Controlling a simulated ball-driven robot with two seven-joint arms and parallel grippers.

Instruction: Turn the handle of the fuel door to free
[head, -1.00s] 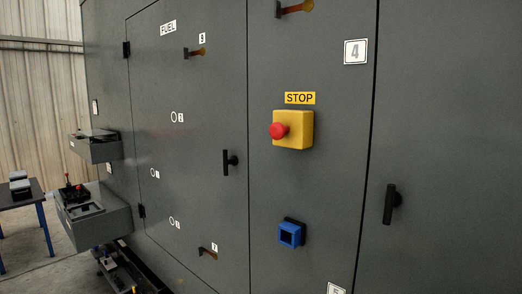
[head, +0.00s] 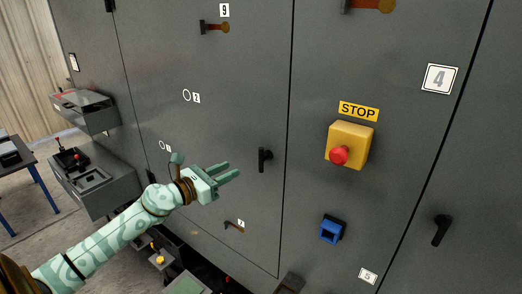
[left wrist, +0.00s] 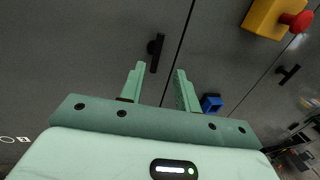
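The fuel door (head: 215,70) is a dark grey panel, shut, with a black handle (head: 264,160) near its right edge. The handle's bar hangs about upright in the head view. My left gripper (head: 234,171) is just left of the handle in the head view, open and empty, apart from it. In the left wrist view the handle (left wrist: 155,50) lies ahead of the open fingers (left wrist: 158,73), nearer the left fingertip, with no contact visible. My right gripper is not in view.
To the right are a yellow box with a red stop button (head: 348,146), a blue square socket (head: 332,229) and another black handle (head: 441,230). Latches (head: 215,27) and (head: 234,227) sit on the fuel door.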

